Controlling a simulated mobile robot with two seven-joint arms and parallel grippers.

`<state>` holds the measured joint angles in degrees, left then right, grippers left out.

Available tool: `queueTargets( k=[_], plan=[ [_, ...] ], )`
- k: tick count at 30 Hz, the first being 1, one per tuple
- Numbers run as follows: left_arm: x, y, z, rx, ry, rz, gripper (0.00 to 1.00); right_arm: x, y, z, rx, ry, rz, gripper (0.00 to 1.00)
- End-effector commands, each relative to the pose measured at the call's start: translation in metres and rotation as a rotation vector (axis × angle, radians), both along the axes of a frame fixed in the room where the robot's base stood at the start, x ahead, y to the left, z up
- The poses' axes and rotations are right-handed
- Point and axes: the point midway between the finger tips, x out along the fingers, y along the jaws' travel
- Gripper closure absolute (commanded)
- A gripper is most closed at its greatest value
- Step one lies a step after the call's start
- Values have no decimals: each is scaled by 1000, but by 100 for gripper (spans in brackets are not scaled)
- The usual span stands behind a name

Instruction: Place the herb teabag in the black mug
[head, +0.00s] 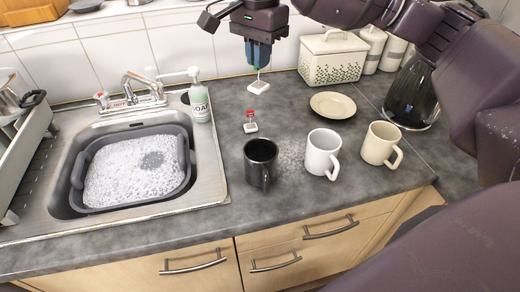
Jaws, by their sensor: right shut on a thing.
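My right gripper (258,66) is above the back of the counter, pointing down and shut on a teabag. The teabag (258,87) hangs below the fingertips on a short string as a small white packet; its tag is hidden between the fingers. The black mug (260,160) stands upright on the counter, below and nearer than the held teabag. Another teabag with a red tag (251,120) is on the counter just behind the black mug. My left gripper is not in view.
A white mug (322,152) and a cream mug (380,144) stand right of the black mug. A saucer (333,105), a bread box (333,60) and a dark glass jug (411,95) are farther back. The soap bottle (199,102) and soapy sink (68,205) are left.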

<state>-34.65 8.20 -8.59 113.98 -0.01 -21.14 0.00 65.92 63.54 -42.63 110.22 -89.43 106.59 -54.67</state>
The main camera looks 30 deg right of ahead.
Motion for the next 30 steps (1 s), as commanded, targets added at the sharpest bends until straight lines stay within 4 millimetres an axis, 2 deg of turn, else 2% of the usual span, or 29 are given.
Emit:
queueTargets(
  k=[3, 7, 9, 15, 20, 30],
  plan=[
    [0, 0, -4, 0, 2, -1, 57, -31, 20, 2, -1, -1, 211, 100],
    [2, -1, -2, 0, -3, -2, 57, -57, 30, 7, -2, -2, 407, 100],
    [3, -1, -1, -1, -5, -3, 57, -63, 30, 7, -1, 0, 473, 100],
    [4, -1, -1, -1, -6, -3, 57, -64, 29, 1, 0, 2, 536, 100],
    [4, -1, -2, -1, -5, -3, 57, -64, 29, -26, 1, 5, 541, 100],
    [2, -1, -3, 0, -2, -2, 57, -64, 29, -100, 2, 4, 538, 100]
  ],
)
